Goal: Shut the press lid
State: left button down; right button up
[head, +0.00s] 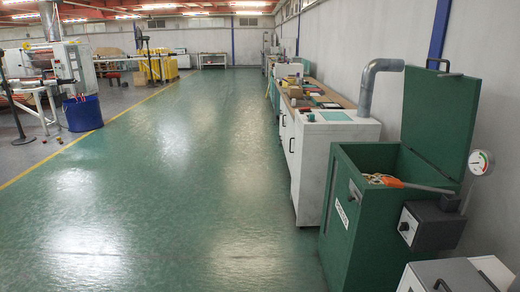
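The press is a green box (352,225) at the right of the head view, with a white label on its front. Its green lid (437,118) stands open, raised upright at the back right, with a dark handle (438,64) at its top edge. Orange and pale material shows inside the open top; most of the inside is hidden. Neither of my grippers is in view.
A grey box with a knob (426,228), a lever and a round gauge (482,161) are on the press's right. A grey unit (447,277) stands in front. A white cabinet (318,160) with a pipe (368,88) is behind. Green floor (190,200) is clear to the left.

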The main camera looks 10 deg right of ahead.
aim_at(440, 109)
jog(key=i, duration=3.55)
jog(key=z, duration=3.85)
